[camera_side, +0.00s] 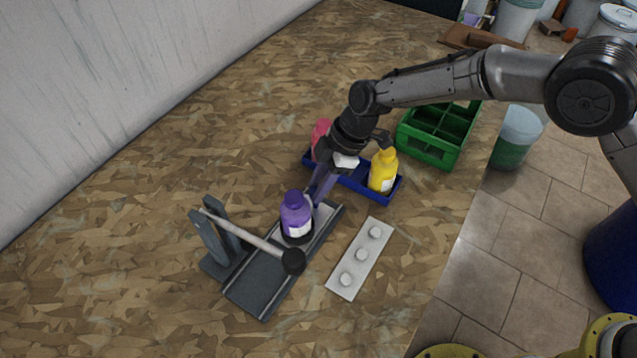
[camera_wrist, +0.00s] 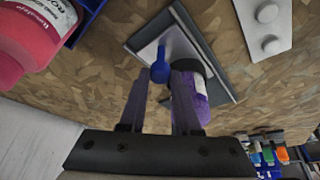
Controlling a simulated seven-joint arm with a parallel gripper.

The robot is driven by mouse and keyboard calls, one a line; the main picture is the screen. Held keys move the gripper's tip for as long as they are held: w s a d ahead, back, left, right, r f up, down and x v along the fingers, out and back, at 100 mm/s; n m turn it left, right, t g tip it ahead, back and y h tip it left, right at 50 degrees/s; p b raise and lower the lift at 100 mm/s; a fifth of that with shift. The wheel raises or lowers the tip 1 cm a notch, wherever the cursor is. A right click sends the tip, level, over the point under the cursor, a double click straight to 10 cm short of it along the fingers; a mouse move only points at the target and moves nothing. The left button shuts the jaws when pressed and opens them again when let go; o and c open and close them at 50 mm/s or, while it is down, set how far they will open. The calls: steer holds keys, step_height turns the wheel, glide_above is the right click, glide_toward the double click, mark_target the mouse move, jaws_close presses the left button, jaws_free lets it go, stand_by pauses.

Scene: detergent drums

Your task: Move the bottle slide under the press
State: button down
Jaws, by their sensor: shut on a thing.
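A purple bottle (camera_side: 296,215) with a white label stands upright in a dark holder on the grey slide track (camera_side: 325,219). It also shows behind one finger in the wrist view (camera_wrist: 198,92). The press has two grey posts (camera_side: 207,240) and a slanting lever with a black head (camera_side: 293,262), which lies down the track from the bottle. My gripper (camera_side: 316,196) is at the track's far end, beside the bottle. It is shut on the blue knob (camera_wrist: 160,70), which shows between its purple fingers in the wrist view.
A blue tray (camera_side: 355,184) holding a yellow bottle (camera_side: 383,171) and a red bottle (camera_side: 320,133) stands behind my gripper. A white strip with round studs (camera_side: 352,268) lies right of the track. A green crate (camera_side: 436,142) stands farther back.

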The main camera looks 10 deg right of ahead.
glide_above(282, 232)
steer(key=s, duration=0.4)
steer(key=shift+w+a, duration=0.1)
steer(key=shift+w, duration=0.15)
steer(key=c, duration=0.7)
jaws_free()
steer(key=shift+o, duration=0.4)
steer(key=shift+w, duration=0.1)
steer(key=shift+r, duration=0.2)
steer(key=v, duration=1.3)
steer(key=shift+d+r, duration=0.2)
